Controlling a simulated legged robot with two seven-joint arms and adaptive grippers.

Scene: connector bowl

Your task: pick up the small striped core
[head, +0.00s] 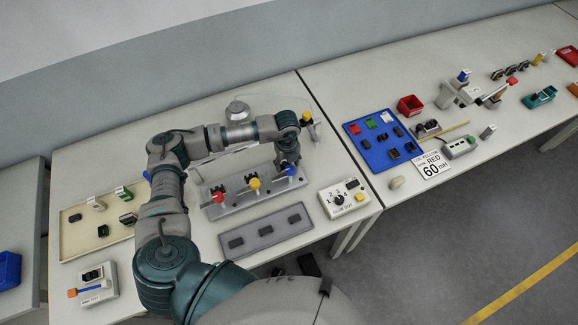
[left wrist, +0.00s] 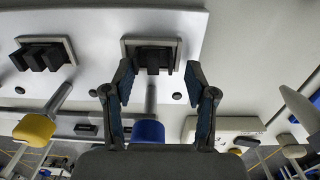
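I cannot make out a small striped core for certain in either view. Several small dark ring-like parts (head: 510,68) stand far off on the right table, too small to show stripes. My left gripper (left wrist: 159,76) is open in the left wrist view, with nothing held between its fingers. Its fingertips are on either side of a black block (left wrist: 153,62) in a grey frame, and a blue knob (left wrist: 148,132) shows between the fingers. In the head view my left arm reaches over the clamp board (head: 250,197), above its blue-knobbed lever (head: 291,169). My right gripper is not in view.
Red (head: 218,197) and yellow (head: 254,183) knobs stand on the same board. A grey tray (head: 240,256) with dark blocks and a dial box (head: 343,199) lie in front. A beige tray (head: 75,249) is left. A blue tray (head: 373,157) is on the right table.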

